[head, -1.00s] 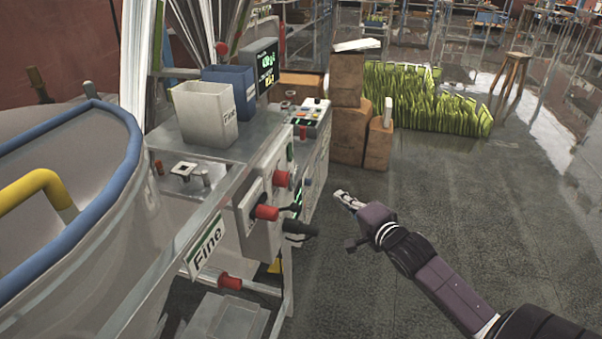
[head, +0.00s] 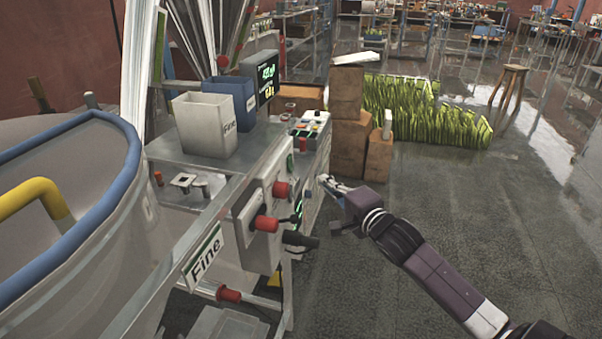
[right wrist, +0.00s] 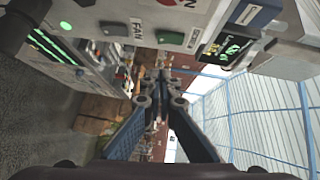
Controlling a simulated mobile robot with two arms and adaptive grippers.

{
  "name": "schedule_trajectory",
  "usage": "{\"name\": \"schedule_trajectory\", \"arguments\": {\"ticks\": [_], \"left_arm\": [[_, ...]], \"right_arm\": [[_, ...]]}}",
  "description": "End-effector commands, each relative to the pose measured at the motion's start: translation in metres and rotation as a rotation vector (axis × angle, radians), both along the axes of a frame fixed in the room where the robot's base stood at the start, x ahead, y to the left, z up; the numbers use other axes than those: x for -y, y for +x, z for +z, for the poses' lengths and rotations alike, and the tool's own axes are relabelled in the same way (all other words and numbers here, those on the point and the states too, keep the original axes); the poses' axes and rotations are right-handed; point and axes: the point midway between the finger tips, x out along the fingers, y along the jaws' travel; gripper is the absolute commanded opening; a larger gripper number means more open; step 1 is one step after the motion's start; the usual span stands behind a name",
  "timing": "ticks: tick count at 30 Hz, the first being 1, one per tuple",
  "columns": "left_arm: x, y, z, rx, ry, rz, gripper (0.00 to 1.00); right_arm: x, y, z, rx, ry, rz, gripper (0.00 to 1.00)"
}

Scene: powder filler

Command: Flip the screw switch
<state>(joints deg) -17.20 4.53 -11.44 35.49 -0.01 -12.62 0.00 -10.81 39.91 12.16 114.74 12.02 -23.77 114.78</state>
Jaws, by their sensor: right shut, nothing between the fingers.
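My right gripper (head: 324,180) is shut and empty, just right of the filler machine's front side in the head view. In the right wrist view its fingertips (right wrist: 161,77) point along the machine's panel (right wrist: 150,12), apart from any switch as far as I can tell. My left gripper is not in view.
Red knobs (head: 266,223) and a black handle (head: 300,239) stick out from the machine's side. A white bin (head: 205,125) and a blue bin (head: 236,96) stand on top beside a display (head: 267,75). Cardboard boxes (head: 350,145) stand behind. The floor to the right is clear.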

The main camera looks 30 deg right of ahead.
Motion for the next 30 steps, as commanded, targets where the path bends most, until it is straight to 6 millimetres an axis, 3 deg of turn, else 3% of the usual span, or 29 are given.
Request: {"name": "schedule_trajectory", "arguments": {"ticks": [10, 15, 30], "left_arm": [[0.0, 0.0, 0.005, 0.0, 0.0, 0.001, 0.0], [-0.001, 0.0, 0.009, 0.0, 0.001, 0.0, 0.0], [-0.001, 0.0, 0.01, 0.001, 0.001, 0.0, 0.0]], "right_arm": [[0.005, 0.057, -0.003, 0.002, 0.0, -0.001, 0.0], [-0.012, 0.075, -0.006, 0.001, 0.001, 0.001, 0.0], [-0.022, 0.085, -0.01, 0.0, 0.0, 0.0, 0.0]]}}
